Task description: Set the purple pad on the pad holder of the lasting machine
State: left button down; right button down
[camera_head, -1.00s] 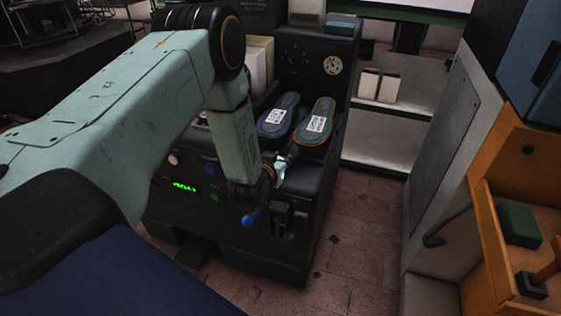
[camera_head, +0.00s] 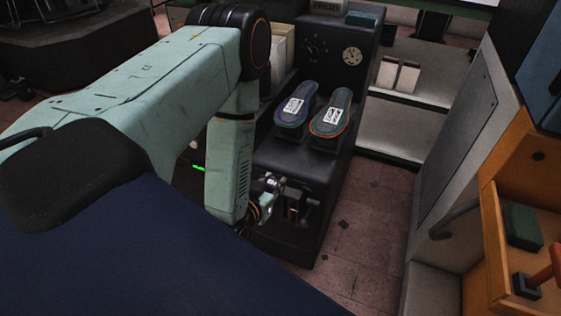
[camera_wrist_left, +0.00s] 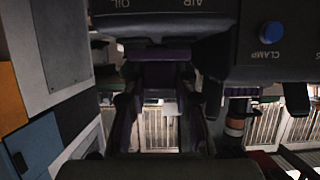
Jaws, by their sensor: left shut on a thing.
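The lasting machine (camera_head: 315,170) is the dark cabinet with a round gauge in the head view. My left gripper (camera_head: 272,187) is low at its front face, beside a dark bracket (camera_head: 294,206) that may be the pad holder. In the left wrist view, my left gripper (camera_wrist_left: 165,100) is shut on the dark purple pad (camera_wrist_left: 162,54). The pad is close to the machine's front, whose lettering appears upside down. Whether pad and holder touch cannot be told. The pad cannot be made out in the head view, where my arm covers part of the machine front. My right gripper is not in view.
Two shoe soles with white labels, one purple-edged (camera_head: 296,104) and one orange-edged (camera_head: 331,113), lie on the machine top. A blue clamp button (camera_wrist_left: 271,33) is nearby. An orange cabinet (camera_head: 490,225) stands right. Floor (camera_head: 365,215) between is clear.

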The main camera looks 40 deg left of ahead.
pick_arm(q)
jog(key=shift+s+d, duration=0.15)
jog(key=shift+s, duration=0.45)
jog(key=shift+s+f, duration=0.1)
jog(key=s+d+f+m+h, duration=0.25)
jog(key=d+m+h, duration=0.2)
jog(key=d, duration=0.25)
jog(key=s+d+f+m+h, duration=0.1)
jog(key=s+d+m+h, duration=0.25)
jog(key=d+h, duration=0.2)
jog(key=w+d+r+m+g+h, duration=0.1)
jog(key=w+r+m+g+h, duration=0.15)
jog(key=r, duration=0.65)
jog(key=w+d+r+m+g+h, duration=0.1)
jog(key=w+r+m+g+h, duration=0.2)
jog(key=r, duration=0.6)
jog(key=shift+t+y, duration=0.25)
jog(key=shift+y, duration=0.4)
jog(key=f, duration=0.5)
jog(key=shift+s+a+f, duration=0.15)
jog(key=shift+s+f, duration=0.1)
jog(key=shift+s, duration=0.15)
